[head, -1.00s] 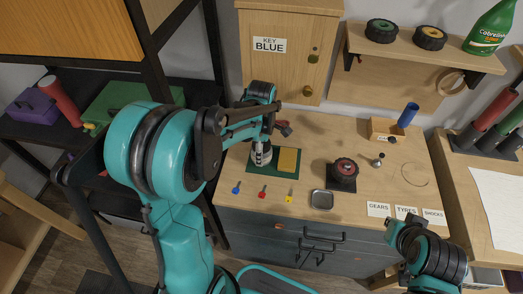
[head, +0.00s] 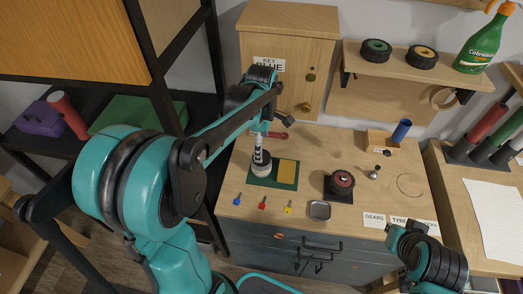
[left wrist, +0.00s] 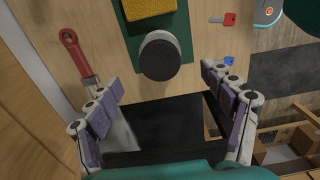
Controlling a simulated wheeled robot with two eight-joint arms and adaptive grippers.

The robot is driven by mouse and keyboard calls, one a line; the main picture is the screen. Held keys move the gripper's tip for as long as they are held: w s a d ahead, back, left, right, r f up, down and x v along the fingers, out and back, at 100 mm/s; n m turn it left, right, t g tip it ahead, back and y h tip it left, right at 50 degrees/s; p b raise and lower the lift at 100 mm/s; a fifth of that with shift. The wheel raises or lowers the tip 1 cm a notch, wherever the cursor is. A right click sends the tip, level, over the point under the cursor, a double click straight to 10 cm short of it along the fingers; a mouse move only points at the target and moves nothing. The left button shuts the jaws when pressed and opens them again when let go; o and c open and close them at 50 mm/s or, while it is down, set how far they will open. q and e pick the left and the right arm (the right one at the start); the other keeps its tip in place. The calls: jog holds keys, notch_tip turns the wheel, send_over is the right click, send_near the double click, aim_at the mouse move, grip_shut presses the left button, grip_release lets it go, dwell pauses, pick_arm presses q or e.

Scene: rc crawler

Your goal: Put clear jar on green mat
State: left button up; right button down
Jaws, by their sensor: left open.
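The jar (head: 261,165), pale-sided with a dark lid, stands upright on the left part of the green mat (head: 272,182), beside a yellow sponge (head: 287,171). In the left wrist view the jar (left wrist: 160,57) shows its dark round top, with green mat (left wrist: 185,42) beside it. My left gripper (head: 260,137) is just above the jar in the head view. In the left wrist view my left gripper (left wrist: 160,95) is open and empty, its fingers apart with the jar beyond them, touching neither. My right arm shows at the lower right, but its gripper is not seen.
A red-handled tool (left wrist: 76,60) lies beside the mat. Blue (head: 238,199), red (head: 262,203) and yellow (head: 288,207) keys lie in front. A metal tray (head: 319,210) and a red-topped wheel (head: 341,182) stand to the right. The wooden key cabinet (head: 285,50) rises behind.

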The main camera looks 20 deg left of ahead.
pick_arm(q)
jog(key=shift+r, duration=0.9)
jog(key=shift+s+d+r+m, duration=0.15)
jog(key=shift+s+r+m, duration=0.1)
jog(key=shift+m, duration=0.05)
jog(key=s+d+m+t, duration=0.2)
jog(key=s+m, duration=0.4)
jog(key=m, duration=0.4)
jog(key=s+d+r+m+t, duration=0.1)
jog(key=s+d+m+t, duration=0.2)
jog(key=m, duration=0.7)
jog(key=s+t, duration=0.2)
jog(key=s, duration=0.1)
jog(key=shift+s+d+r, duration=0.15)
jog(key=shift+s+d, duration=0.05)
jog(key=shift+s, duration=0.2)
